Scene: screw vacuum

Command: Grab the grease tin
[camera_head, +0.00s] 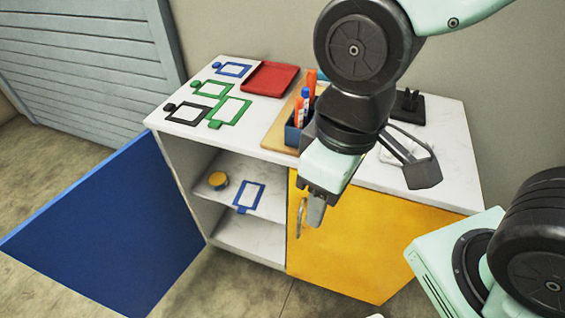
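A small round tin (218,180) with a yellow-orange top and dark side, which looks like the grease tin, stands on the upper inside shelf (226,207) of the cabinet, near its left wall. My gripper (315,210) hangs in front of the cabinet, to the right of the tin and apart from it. It overlaps the upper left part of the yellow door in the picture, close to the door handle (300,217). The fingers point down; their gap does not show clearly.
The blue door (115,225) is swung open to the left; the yellow door (355,240) is shut. A blue-framed tag (241,208) is right of the tin. The white top (275,127) carries framed tags, a red tray (270,77) and a pen holder (292,132).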

